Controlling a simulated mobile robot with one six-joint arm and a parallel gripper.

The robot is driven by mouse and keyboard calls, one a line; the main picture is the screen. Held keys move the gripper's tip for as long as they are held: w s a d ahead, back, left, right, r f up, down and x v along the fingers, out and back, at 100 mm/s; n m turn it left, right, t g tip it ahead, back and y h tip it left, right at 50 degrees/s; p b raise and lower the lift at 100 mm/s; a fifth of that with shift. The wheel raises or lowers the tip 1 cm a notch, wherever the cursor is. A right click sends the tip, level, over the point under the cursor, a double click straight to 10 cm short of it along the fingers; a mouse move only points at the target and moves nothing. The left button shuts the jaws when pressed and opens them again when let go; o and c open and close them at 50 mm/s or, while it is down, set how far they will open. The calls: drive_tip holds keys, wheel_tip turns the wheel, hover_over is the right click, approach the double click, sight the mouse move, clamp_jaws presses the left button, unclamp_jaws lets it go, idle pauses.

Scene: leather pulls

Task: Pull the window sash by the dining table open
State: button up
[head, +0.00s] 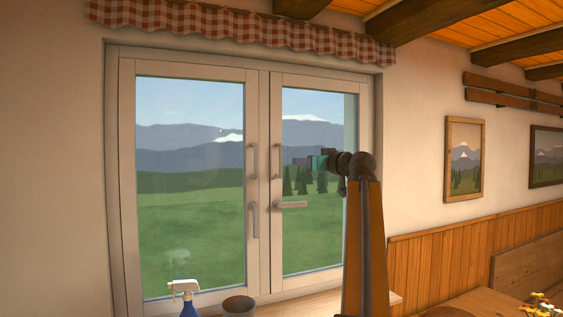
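The window has two pale-framed sashes side by side. The right sash (315,86), nearer the table at the lower right, sits flush in its frame with no gap that I can make out. It has an upright pull (277,160) on its left stile and a lever (291,205) turned level below it. The left sash (190,69) has a similar pull (252,161) and a lever (253,220) pointing down. My gripper (297,162) points left in front of the right sash's glass, just right of its pull and seemingly apart from it. Its fingers are too small to read.
The wooden table (475,302) with flowers (540,305) is at the lower right. A checked valance (240,28) hangs above. Framed pictures (464,160) hang on the right wall.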

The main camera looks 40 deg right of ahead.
drive_tip(key=p, duration=0.5)
hover_over(281, 174)
drive_tip(key=shift+w+d, duration=0.2)
drive_tip(key=shift+w, duration=0.15)
clamp_jaws()
